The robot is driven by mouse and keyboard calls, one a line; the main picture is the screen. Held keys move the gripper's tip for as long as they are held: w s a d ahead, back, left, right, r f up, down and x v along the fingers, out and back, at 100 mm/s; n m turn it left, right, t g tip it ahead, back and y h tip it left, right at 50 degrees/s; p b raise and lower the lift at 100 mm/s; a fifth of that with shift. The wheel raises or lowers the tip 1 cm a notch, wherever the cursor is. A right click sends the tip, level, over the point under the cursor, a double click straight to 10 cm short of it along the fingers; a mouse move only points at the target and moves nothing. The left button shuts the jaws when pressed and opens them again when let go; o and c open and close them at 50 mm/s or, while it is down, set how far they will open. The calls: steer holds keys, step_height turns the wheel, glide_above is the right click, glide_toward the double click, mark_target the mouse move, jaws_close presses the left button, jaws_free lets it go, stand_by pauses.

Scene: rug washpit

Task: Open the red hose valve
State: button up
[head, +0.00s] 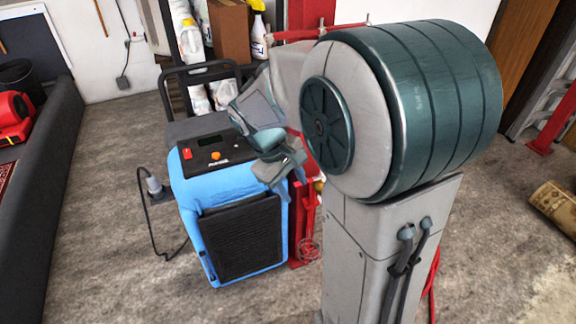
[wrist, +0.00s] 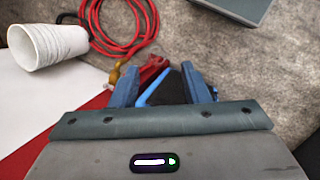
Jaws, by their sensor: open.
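In the wrist view, a red valve part (wrist: 153,68) lies just beyond and between my fingertips, beside a brass-coloured fitting (wrist: 118,77). My gripper (wrist: 164,82) is open around a dark gap, and a thin light-blue strip crosses between the fingers; I cannot tell what it belongs to. No contact with the red part is clear. In the head view, my gripper (head: 278,180) points down beside a red upright (head: 301,225), partly hidden behind my arm. A brass bit (head: 318,186) shows there. I cannot tell the valve's handle position.
A blue machine (head: 190,215) with a black grille stands close left of my gripper. A red hose (wrist: 120,30) lies coiled on the floor beside a white ribbed cup (wrist: 42,40). Bottles and a brown box (head: 230,32) stand behind.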

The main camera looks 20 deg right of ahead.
steer(key=w+d+f+n+g+h+b, duration=0.3)
steer(key=w+f+n+h, duration=0.45)
steer(key=w+f, duration=0.65)
steer(key=n+t+h+b, duration=0.3)
steer(key=n+t+h, duration=0.2)
steer(key=n+h, duration=0.15)
glide_toward(308, 180)
steer(key=shift+m, duration=0.3)
steer(key=d, duration=0.4)
steer(key=d+p, duration=0.1)
steer(key=d, duration=0.3)
steer(key=shift+w+d+f, duration=0.1)
steer(key=shift+w+f, duration=0.1)
jaws_close()
